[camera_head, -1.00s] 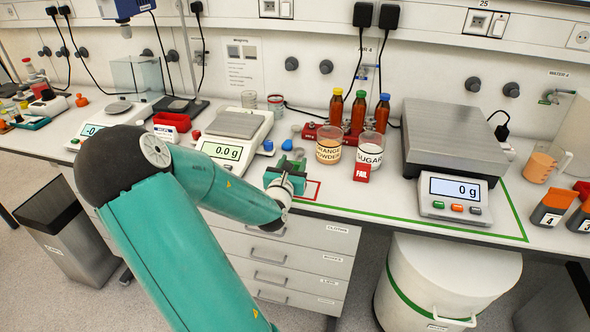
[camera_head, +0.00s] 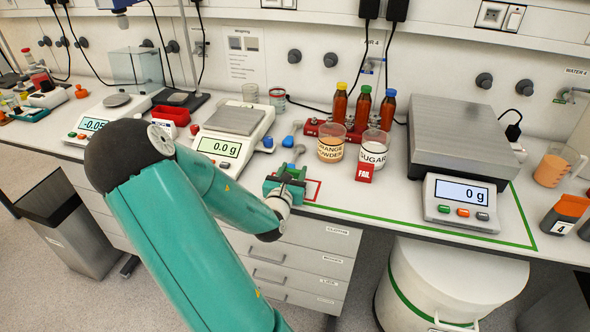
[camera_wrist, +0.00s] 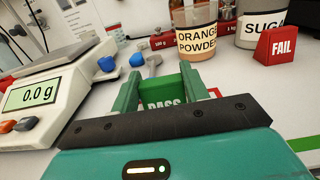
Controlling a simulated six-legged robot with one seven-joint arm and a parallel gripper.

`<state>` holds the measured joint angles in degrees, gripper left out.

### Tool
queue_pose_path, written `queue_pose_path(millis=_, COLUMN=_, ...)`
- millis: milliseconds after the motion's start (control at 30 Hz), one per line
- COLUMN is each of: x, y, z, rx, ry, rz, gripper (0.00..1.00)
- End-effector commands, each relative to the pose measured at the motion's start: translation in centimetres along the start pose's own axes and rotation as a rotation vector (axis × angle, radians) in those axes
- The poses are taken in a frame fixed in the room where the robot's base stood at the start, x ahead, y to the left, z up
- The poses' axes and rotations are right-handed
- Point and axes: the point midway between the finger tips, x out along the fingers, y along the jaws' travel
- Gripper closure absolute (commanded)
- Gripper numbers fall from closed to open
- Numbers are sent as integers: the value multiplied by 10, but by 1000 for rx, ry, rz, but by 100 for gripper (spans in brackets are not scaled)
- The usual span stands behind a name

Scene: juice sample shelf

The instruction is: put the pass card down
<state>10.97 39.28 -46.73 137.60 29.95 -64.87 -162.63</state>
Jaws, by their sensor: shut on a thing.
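My gripper (camera_head: 285,182) is shut on the green pass card, a small block lettered PASS. In the wrist view the pass card (camera_wrist: 165,104) sits between the two green fingers (camera_wrist: 160,90), its lower part hidden by the gripper body. In the head view the gripper hides most of it. The gripper is near the bench's front edge, just left of a red outlined mark (camera_head: 315,190) on the bench top. Whether the card touches the bench I cannot tell.
A red FAIL block (camera_head: 365,173) stands right of the gripper, before the orange powder (camera_head: 331,149) and sugar (camera_head: 373,156) jars. A spoon (camera_head: 297,155) lies just behind the gripper. A scale reading 0.0 g (camera_head: 219,147) is at left, a larger scale (camera_head: 461,197) at right.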

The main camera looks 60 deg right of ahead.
Motion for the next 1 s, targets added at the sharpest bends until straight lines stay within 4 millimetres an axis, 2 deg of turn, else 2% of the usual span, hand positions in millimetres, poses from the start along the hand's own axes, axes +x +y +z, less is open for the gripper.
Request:
queue_pose_path(millis=367, x=-3, y=2, z=-4, rx=-1, ry=0, rz=1, gripper=77)
queue_pose_path(millis=400, x=-3, y=2, z=-4, rx=0, ry=0, rz=1, gripper=51)
queue_pose_path(millis=500, x=-3, y=2, z=-3, rx=1, ry=0, rz=1, gripper=33)
queue_pose_path(millis=1000, x=0, y=0, z=0, rx=0, ry=0, rz=0, gripper=33)
